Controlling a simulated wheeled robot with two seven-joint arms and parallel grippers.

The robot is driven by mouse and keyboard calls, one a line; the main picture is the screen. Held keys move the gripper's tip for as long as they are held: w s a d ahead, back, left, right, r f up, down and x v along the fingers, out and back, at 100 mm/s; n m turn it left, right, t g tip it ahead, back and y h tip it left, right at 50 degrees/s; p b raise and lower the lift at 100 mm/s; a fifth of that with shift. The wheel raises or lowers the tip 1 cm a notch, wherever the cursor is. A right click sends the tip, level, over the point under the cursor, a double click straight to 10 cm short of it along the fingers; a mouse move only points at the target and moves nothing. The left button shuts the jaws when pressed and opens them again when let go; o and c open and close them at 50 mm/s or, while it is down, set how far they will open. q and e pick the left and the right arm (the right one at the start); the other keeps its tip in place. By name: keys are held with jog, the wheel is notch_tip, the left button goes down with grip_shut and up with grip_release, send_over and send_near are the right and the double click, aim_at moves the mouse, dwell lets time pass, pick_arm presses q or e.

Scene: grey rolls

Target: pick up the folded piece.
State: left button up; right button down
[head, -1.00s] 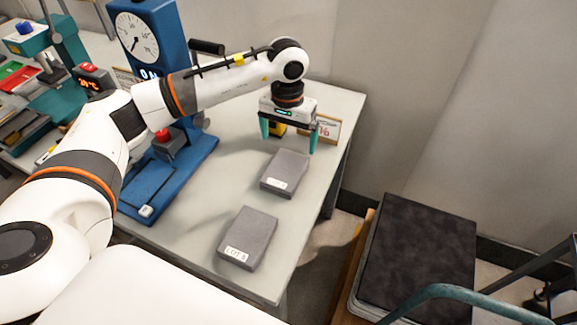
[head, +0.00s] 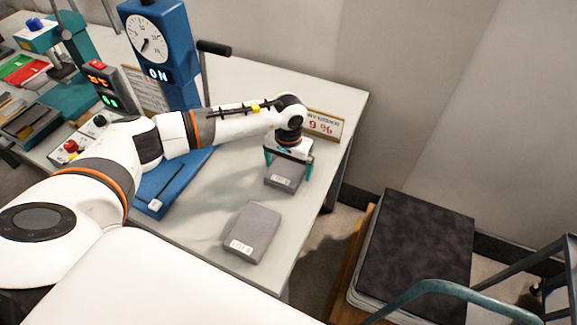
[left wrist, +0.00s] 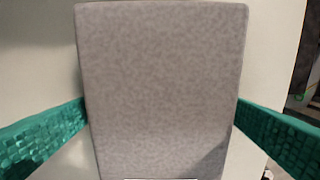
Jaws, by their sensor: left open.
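Two grey, flat, block-like pieces with white labels lie on the pale table; I cannot tell folds in either. The far piece (head: 284,182) is partly hidden by my left gripper (head: 288,172), which points down over it with its teal fingers apart. In the left wrist view this piece (left wrist: 162,75) fills the middle, between the two open fingers (left wrist: 162,112), one on each side. A narrow gap or light contact at the sides cannot be told apart. The near piece (head: 252,232) lies flat closer to me, clear of the gripper. My right gripper is not in view.
A blue test stand with a dial (head: 158,45) stands left of the pieces, with a black handle (head: 214,48) sticking out. A sign (head: 325,124) stands behind the gripper. A dark-topped stack (head: 415,245) is on the right, beyond the table edge.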

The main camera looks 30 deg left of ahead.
pick_arm(q)
jog(key=c, duration=1)
